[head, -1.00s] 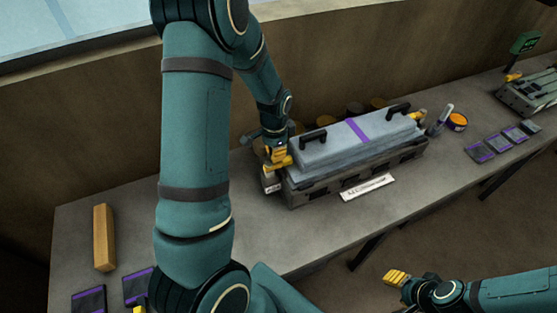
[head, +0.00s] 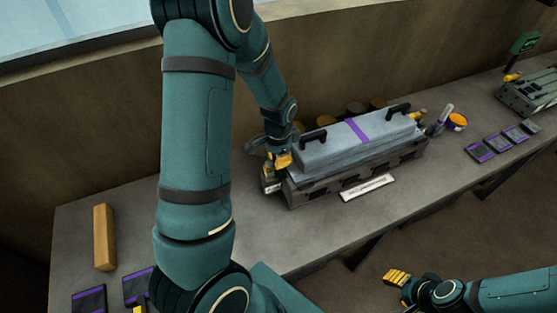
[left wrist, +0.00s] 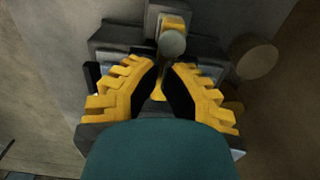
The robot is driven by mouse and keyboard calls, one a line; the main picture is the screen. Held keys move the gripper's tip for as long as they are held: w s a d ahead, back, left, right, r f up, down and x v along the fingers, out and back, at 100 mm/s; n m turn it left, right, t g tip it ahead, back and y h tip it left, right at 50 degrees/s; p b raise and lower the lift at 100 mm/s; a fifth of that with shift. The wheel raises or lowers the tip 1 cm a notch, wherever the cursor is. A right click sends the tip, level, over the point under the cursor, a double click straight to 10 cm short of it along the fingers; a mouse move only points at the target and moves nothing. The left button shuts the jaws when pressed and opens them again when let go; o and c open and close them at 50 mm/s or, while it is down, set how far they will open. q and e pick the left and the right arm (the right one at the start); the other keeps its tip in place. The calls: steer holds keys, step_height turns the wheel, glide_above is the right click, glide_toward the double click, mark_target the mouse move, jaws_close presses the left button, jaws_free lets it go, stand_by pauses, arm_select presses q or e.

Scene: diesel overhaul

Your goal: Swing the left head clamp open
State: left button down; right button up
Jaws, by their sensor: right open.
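The engine head (head: 330,150) is a grey block with a purple stripe and two black handles, on a darker block on the bench. The left head clamp is at its left end, mostly hidden by my left gripper (head: 281,160). In the left wrist view, the gripper's yellow fingers (left wrist: 164,68) have their tips close together, just short of a round grey knob (left wrist: 172,43). A yellow piece shows between the black pads, but I cannot tell whether they grip it. My right gripper (head: 396,277) is open and empty, low in front of the bench.
A yellow bar (head: 104,237) lies at the bench's left. A white label strip (head: 367,188) lies before the block. An orange-topped tub (head: 457,122) and dark purple-edged plates (head: 480,152) are on the right. The wall runs close behind.

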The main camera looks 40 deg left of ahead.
arm_select(q)
steer(key=shift+s+d, duration=0.2)
steer(key=shift+d, duration=0.1)
stand_by(0.4)
steer(key=shift+s+d, duration=0.2)
steer(key=shift+s, duration=0.15)
steer(key=shift+s+d, duration=0.1)
steer(key=shift+s, duration=0.35)
steer(key=shift+s, duration=0.15)
steer(key=shift+s, duration=0.35)
steer(key=shift+w, duration=0.2)
stand_by(0.4)
